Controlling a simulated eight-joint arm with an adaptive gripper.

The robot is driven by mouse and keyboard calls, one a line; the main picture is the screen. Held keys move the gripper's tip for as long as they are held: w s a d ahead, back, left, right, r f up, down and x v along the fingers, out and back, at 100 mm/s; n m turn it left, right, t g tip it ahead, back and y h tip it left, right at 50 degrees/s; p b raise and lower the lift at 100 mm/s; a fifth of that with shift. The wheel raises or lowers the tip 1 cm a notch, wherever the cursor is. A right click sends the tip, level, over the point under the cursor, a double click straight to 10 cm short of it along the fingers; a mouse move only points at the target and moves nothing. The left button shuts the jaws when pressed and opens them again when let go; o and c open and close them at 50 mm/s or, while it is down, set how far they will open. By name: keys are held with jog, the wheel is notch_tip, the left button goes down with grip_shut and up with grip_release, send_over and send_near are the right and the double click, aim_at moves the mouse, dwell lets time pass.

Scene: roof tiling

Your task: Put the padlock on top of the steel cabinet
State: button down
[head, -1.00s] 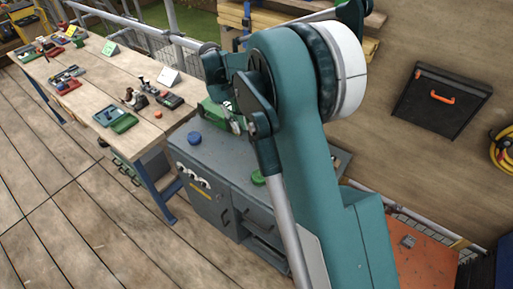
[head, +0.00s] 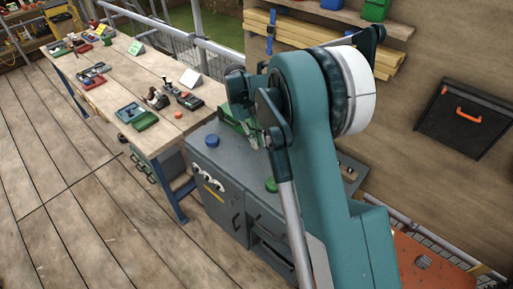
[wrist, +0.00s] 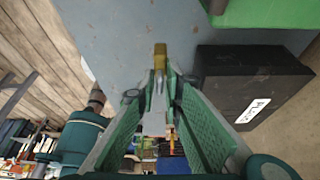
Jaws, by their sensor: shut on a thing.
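The steel cabinet (head: 236,172) is grey and stands at the right end of the workbench in the head view. Its grey top (wrist: 125,25) fills the upper part of the wrist view. My gripper (wrist: 160,88) has green fingers that come together on a small brass-coloured piece, which looks like the padlock (wrist: 160,56). The piece shows against the cabinet top; I cannot tell whether it touches it. In the head view my arm hides most of the gripper and the padlock does not show clearly.
A black labelled box (wrist: 240,82) lies close right of the fingers, with a green object (wrist: 268,12) beyond. A blue round item (head: 212,141) and a green one (head: 271,185) are on the cabinet top. The workbench (head: 150,75) carries several tools.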

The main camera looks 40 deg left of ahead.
jog(key=shift+f, duration=0.1)
jog(key=shift+f, duration=1.75)
jog(key=shift+f, duration=0.15)
jog(key=c, duration=2.5)
grip_release()
jog(key=shift+o, duration=0.2)
jog(key=shift+r, duration=0.2)
jog(key=v, duration=1.2)
